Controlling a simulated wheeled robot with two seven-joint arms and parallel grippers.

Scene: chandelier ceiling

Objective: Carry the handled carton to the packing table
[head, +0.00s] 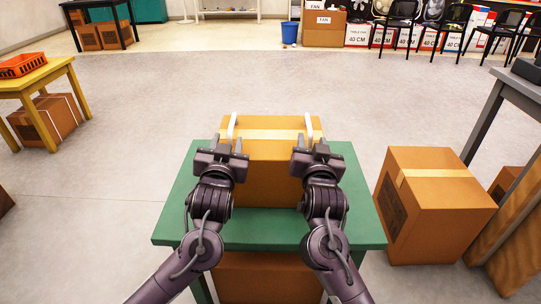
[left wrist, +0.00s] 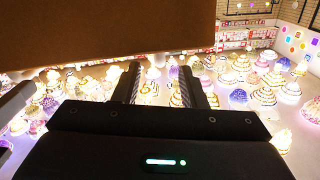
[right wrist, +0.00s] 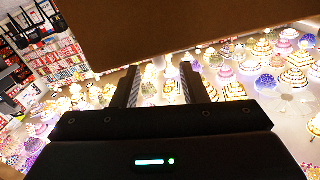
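The handled carton (head: 262,122) is a brown box with pale tape and two white upright handles, left (head: 232,127) and right (head: 309,128). It stands on a green table (head: 262,232). My left gripper (head: 231,145) is at its near left side and my right gripper (head: 311,146) at its near right side, each close to a handle. In the left wrist view the fingers (left wrist: 160,88) are apart with nothing between them. In the right wrist view the fingers (right wrist: 159,88) are also apart and empty. I cannot tell which table is the packing table.
Another carton (head: 428,205) stands on the floor right of the green table, near a grey table (head: 485,112). A yellow table (head: 40,76) with an orange crate (head: 22,65) is at the left. A blue bin (head: 289,32) and chairs stand far back. The floor between is open.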

